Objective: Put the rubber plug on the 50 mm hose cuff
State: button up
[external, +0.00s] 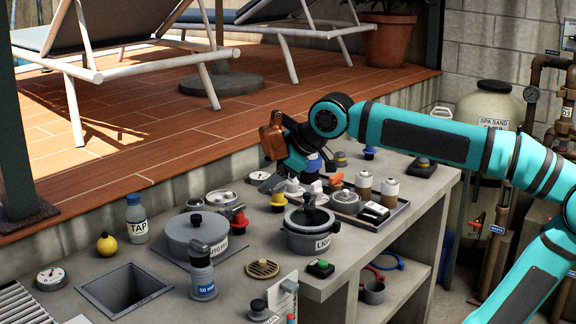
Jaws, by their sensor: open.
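The 50 mm hose cuff (201,279) is a grey upright cylinder with a blue label, standing on the counter left of centre, right of the square opening. Its upper part is darker, and I cannot tell whether that is a separate piece. A small dark knobbed piece (258,309) at the counter's front edge may be the rubber plug; the picture is too small to be sure. My gripper (293,188) is open above the cluttered back part of the counter, well behind and right of the cuff. The parts directly below it are partly hidden by its jaws.
A square opening (122,290) lies left. Coloured valves, a TAP bottle (136,218) and a tray of canisters (376,222) crowd the counter.

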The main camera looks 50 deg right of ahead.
jog(key=s+d+f+m+t+h, duration=0.2)
jog(key=s+d+m+t, duration=0.6)
jog(key=s+d, duration=0.4)
jog(key=shift+s+d+m+t, duration=0.25)
jog(key=shift+s+m+t, duration=0.15)
jog(key=shift+s, duration=0.15)
